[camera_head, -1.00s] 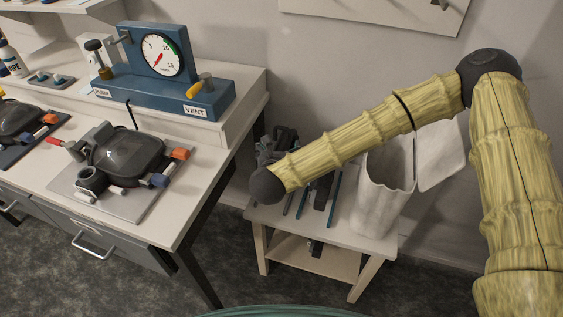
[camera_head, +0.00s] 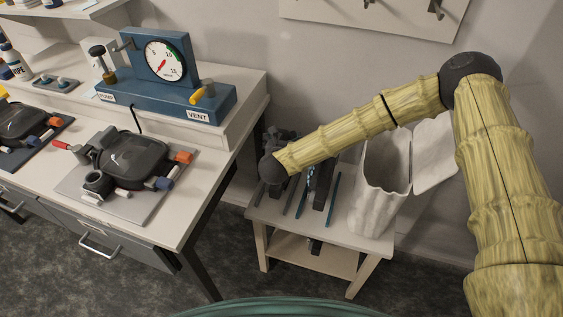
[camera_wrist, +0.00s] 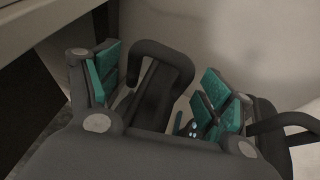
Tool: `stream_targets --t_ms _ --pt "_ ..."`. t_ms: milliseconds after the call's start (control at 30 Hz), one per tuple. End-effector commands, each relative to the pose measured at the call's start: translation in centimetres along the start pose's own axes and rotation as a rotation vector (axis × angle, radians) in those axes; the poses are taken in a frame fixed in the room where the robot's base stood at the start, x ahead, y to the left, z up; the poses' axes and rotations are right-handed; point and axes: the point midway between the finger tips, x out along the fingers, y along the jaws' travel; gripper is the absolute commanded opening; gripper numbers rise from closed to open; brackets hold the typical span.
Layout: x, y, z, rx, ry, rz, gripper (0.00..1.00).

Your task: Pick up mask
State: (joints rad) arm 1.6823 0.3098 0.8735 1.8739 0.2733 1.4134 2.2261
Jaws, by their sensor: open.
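My gripper (camera_wrist: 160,70) is open, its teal-padded fingers spread apart in the wrist view. A dark slab with a loop-shaped handle (camera_wrist: 163,85) shows between the fingers; I cannot tell whether they touch it. In the head view my gripper is mostly hidden behind the dark end joint of my arm, over the left back of the small side table (camera_head: 345,238). I cannot surely identify the mask. Dark narrow items (camera_head: 325,187) lie on the side table, partly hidden by my arm.
A white bin (camera_head: 383,190) with a raised lid stands on the side table's right. The bench at left holds a blue gauge unit (camera_head: 165,95) and a dark domed device (camera_head: 133,160) with coloured knobs on a plate. The wall is close behind the side table.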

Motion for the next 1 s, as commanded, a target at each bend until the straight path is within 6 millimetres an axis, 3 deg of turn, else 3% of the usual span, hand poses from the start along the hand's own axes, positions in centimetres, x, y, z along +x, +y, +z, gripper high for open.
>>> stream_targets --t_ms 300,600,1000 --pt "0.41 0.03 -0.03 0.0 0.0 0.001 0.78" --pt "0.4 0.02 0.1 0.0 -0.002 0.0 0.26" --pt "0.15 0.0 0.77 0.001 -0.003 0.001 0.26"
